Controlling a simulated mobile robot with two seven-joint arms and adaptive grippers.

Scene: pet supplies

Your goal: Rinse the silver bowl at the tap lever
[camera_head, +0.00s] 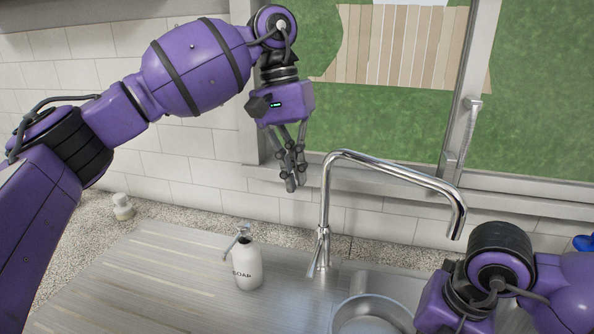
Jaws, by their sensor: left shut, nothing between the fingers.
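A silver bowl (372,306) sits at the bottom edge of the head view, below the tap, and is partly cut off. The chrome tap (326,195) rises behind it, and its spout bends over to the right. The slim tap lever (316,255) is at the tap's base on the left. My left gripper (291,188) is shut and empty, pointing down in the air above and left of the tap. My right gripper (438,308) shows only its purple housing beside the bowl's right side. Its fingers are out of sight, so I cannot tell if it touches the bowl.
A white soap bottle (246,265) with a pump stands on the ribbed metal drainboard (150,270), left of the tap. A small white object (123,207) is on the speckled counter at left. A window with a handle (466,130) and a tiled wall are behind.

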